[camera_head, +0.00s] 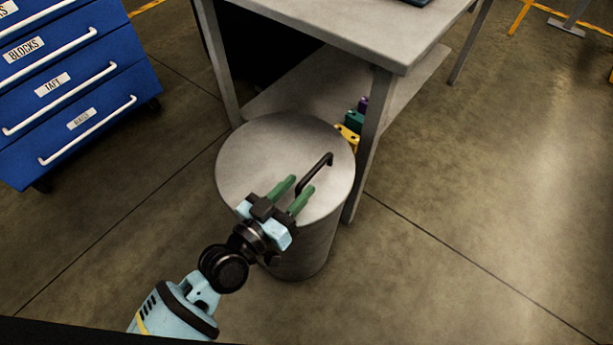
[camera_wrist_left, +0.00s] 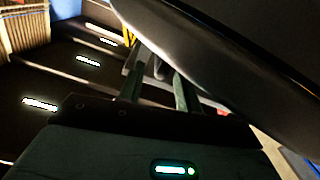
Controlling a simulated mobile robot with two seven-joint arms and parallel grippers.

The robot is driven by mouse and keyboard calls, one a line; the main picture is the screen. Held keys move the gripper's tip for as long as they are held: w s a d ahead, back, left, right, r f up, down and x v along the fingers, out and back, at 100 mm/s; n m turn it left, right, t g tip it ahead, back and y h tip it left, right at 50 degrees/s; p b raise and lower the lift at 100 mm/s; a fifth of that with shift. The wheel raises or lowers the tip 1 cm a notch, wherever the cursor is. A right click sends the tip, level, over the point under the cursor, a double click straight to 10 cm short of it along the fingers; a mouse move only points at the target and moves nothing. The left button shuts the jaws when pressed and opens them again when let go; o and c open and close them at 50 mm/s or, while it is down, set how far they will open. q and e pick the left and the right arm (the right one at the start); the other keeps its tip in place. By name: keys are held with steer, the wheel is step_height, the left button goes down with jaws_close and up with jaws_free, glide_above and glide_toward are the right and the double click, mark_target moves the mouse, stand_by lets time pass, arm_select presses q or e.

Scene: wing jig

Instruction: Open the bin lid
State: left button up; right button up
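The bin (camera_head: 300,262) is a grey cylinder standing on the floor, with a flat round lid (camera_head: 262,150) closed on top. A black bar handle (camera_head: 317,170) stands up from the lid's right side. My left gripper (camera_head: 300,186) is over the lid with its two green fingers apart. The near end of the handle appears between or just beyond the fingertips; contact is not clear. In the left wrist view the green fingers (camera_wrist_left: 160,88) are spread, and a large dark surface, perhaps the lid, fills the upper right. My right gripper is not in view.
A grey table (camera_head: 345,22) stands right behind the bin, one leg close to its right side. Yellow, green and purple blocks (camera_head: 354,120) sit on its lower shelf. A blue drawer cabinet (camera_head: 75,90) is at the left. The floor (camera_head: 480,200) at the right is clear.

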arm_select(q)
steer(key=shift+x, duration=1.9)
steer(key=shift+c, duration=0.4)
jaws_close()
